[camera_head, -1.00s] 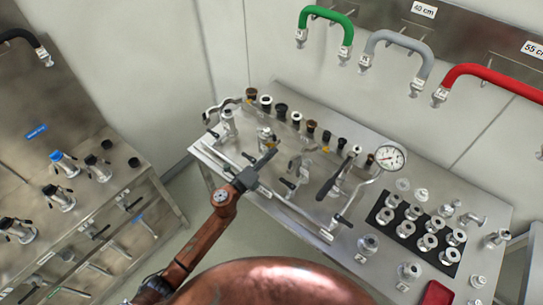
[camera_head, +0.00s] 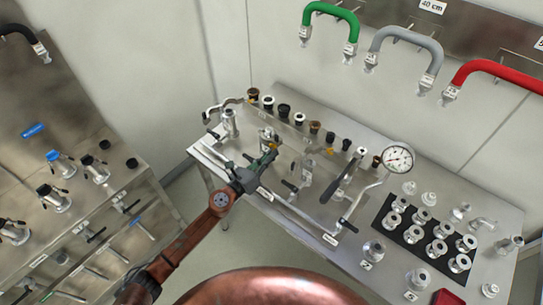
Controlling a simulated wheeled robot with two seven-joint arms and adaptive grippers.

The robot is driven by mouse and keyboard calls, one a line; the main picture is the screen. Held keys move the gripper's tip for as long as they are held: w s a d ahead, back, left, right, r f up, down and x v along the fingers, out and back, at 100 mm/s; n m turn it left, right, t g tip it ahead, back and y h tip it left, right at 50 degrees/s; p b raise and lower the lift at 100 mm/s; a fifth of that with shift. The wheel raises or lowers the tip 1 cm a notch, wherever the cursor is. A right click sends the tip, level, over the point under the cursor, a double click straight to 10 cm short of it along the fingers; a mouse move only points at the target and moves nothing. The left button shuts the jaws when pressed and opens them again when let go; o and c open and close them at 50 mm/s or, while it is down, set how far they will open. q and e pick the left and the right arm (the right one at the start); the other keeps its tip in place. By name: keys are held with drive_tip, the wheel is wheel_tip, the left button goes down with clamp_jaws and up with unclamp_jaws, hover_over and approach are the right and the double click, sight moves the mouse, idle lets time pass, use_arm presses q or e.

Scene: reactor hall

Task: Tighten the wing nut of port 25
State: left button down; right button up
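My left gripper (camera_head: 268,158), on its copper-coloured arm, hangs over the left part of the steel bench (camera_head: 330,180). Its fingertips are close to a metal fitting (camera_head: 268,134) on a port at the bench's left, and a small yellow-green patch shows at them. Whether they touch the fitting or hold anything is too small to tell. Another upright metal port fitting (camera_head: 230,123) stands just left. The port numbers are unreadable here, so I cannot tell which is port 25, and no wing nut is clearly seen. My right gripper is not in view.
A pressure gauge (camera_head: 398,158) on a bent pipe and a black-handled lever (camera_head: 340,178) stand right of the gripper. Black and brown caps (camera_head: 284,111) line the bench's back. A black mat (camera_head: 408,233) holds several metal fittings. Green, grey and red hoses (camera_head: 500,74) hang behind.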

use_arm(q)
drive_tip(key=shift+f, duration=0.15)
idle(0.4)
drive_tip(key=c, duration=2.1)
unclamp_jaws()
drive_tip(key=shift+a, duration=0.1)
drive_tip(key=v, duration=1.2)
